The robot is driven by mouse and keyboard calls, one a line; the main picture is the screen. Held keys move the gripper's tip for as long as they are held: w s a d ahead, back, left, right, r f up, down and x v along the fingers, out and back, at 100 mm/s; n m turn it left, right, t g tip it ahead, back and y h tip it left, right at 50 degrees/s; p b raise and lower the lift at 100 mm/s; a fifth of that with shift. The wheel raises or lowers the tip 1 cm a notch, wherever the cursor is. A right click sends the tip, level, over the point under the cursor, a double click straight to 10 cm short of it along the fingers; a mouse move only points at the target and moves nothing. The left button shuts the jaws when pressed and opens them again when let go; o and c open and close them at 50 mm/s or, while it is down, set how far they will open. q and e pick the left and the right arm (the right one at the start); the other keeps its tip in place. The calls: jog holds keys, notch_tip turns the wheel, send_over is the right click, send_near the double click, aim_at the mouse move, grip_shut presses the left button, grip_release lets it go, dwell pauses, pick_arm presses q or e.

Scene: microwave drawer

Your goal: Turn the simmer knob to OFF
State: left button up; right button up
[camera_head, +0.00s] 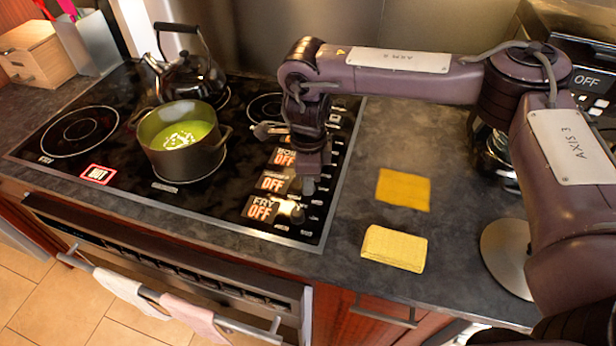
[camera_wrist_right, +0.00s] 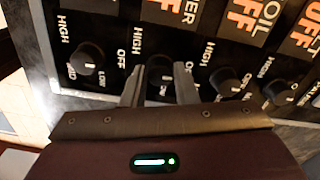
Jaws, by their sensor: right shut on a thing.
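The simmer knob (camera_wrist_right: 160,72) is a black round knob on the cooktop's control strip, in the middle of the right wrist view. My right gripper (camera_wrist_right: 159,82) has its two fingers on either side of it and is shut on it. The fingers partly cover the knob and its scale, so its exact pointer angle is hard to read. In the head view my right gripper (camera_head: 308,184) points down at the strip and hides the knob. The simmer display (camera_head: 272,182) beside it shows OFF. My left gripper is not in view.
Other knobs sit close by, including the fry knob (camera_wrist_right: 87,58) and the one to the right (camera_wrist_right: 226,81). A pot of green soup (camera_head: 182,152) and a kettle (camera_head: 188,72) stand on the cooktop. A yellow sponge (camera_head: 395,248) lies on the counter.

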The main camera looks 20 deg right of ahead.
jog(key=shift+w+r, duration=0.1)
jog(key=shift+r, duration=0.05)
jog(key=o, duration=1)
jog(key=shift+r, duration=0.25)
notch_tip(320, 180, up, 7)
jog(key=shift+r, duration=0.1)
